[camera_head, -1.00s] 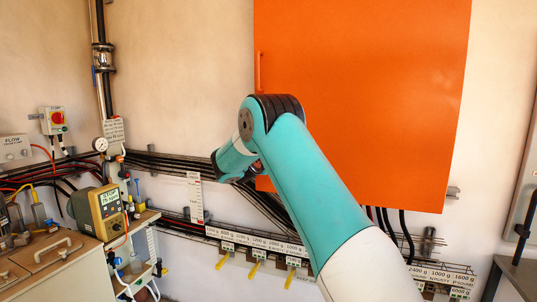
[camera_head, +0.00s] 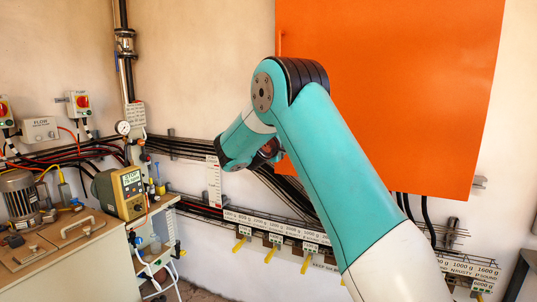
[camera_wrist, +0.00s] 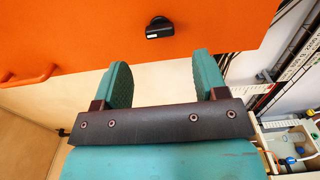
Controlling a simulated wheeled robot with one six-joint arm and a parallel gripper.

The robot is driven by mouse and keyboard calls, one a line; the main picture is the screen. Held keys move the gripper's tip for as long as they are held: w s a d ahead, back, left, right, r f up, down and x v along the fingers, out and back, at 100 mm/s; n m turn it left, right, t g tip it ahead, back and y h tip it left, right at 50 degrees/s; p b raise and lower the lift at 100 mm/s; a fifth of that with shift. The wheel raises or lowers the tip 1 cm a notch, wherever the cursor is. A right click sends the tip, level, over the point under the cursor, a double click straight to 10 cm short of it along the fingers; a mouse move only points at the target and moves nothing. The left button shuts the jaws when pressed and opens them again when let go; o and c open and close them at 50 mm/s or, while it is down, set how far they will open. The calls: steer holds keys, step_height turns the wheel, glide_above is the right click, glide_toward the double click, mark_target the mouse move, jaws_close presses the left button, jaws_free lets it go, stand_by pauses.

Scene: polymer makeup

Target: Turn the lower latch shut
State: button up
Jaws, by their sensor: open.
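A small black latch (camera_wrist: 160,27) with a light mark sits on the orange cabinet door in the wrist view, lying roughly crosswise in that picture. I see only one latch there; the cabinet door (camera_head: 390,90) in the head view shows none, partly covered by my arm. My gripper (camera_wrist: 161,70) is open and empty in the wrist view. Its two teal fingers point toward the door, with the latch beyond the tips and roughly centred between them. The fingers appear apart from the latch. My arm hides the gripper in the head view.
An orange handle (camera_wrist: 32,74) sticks out from the door at the left of the wrist view. Black cables and pipes run along the wall below the cabinet. A bench (camera_head: 85,270) with a yellow meter (camera_head: 128,190) stands at the left. Bare wall lies left of the cabinet.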

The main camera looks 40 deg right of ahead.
steer(key=b+v, duration=0.3)
steer(key=v, duration=0.8)
steer(key=shift+w, duration=0.1)
steer(key=s+a+f+y, duration=0.3)
steer(key=a+f+y, duration=0.25)
steer(key=a, duration=0.35)
steer(key=s+a+f+y, duration=0.3)
steer(key=a+f+y, duration=0.2)
steer(key=a+y, duration=0.25)
steer(key=s+a+f+n+g+y, duration=0.1)
steer(key=s+a+g+y, duration=0.2)
steer(key=s+a, duration=0.6)
steer(key=s+a+f+n+g+y, duration=0.1)
steer(key=s+a+g+y, duration=0.3)
steer(key=s+a, duration=0.5)
steer(key=s, duration=0.5)
steer(key=shift+s+a+y, duration=0.35)
steer(key=shift+y, duration=0.05)
